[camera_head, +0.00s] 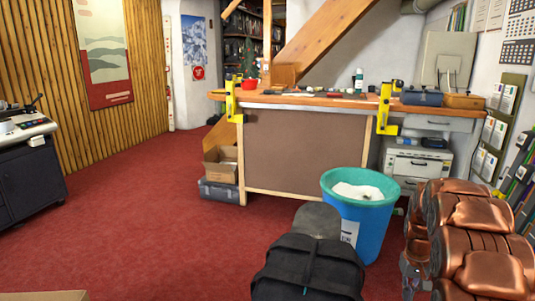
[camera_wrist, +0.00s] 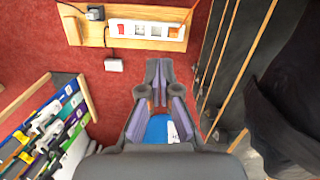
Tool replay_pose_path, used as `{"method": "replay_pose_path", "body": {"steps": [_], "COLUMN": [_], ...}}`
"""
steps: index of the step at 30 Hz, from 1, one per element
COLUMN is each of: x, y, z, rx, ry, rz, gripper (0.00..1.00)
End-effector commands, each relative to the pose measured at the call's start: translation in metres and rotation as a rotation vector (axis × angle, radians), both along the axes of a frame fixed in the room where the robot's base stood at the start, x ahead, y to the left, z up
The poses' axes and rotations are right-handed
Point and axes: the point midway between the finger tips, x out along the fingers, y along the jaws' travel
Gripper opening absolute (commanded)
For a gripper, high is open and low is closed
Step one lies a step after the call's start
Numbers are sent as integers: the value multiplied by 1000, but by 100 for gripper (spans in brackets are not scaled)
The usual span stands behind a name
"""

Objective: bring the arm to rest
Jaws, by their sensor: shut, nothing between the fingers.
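My gripper (camera_wrist: 159,72) shows in the wrist view. Its two grey and lilac fingers are together at the tips and nothing is between them. A patch of blue (camera_wrist: 158,129) shows through the gap behind the fingertips. My copper-coloured arm (camera_head: 470,235) is folded at the lower right of the head view, beside the blue bin. I cannot make out the gripper in the head view.
The blue bin (camera_head: 365,225) with white contents stands before the workbench (camera_head: 300,100). A dark backpack (camera_head: 308,270) and grey cap are close in front. Red carpet (camera_head: 140,220) is clear at left.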

Motion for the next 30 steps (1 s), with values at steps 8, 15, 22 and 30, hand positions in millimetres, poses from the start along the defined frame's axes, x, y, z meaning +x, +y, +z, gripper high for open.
{"method": "replay_pose_path", "body": {"steps": [8, 15, 22, 30], "x": [-40, -86, -136, -201], "y": [61, 109, 150, 191], "z": [103, 172, 232, 290], "rx": [3, 9, 16, 25], "ry": [10, 23, 35, 49], "rz": [35, 63, 93, 133], "gripper": [0, 0, 0, 0]}}
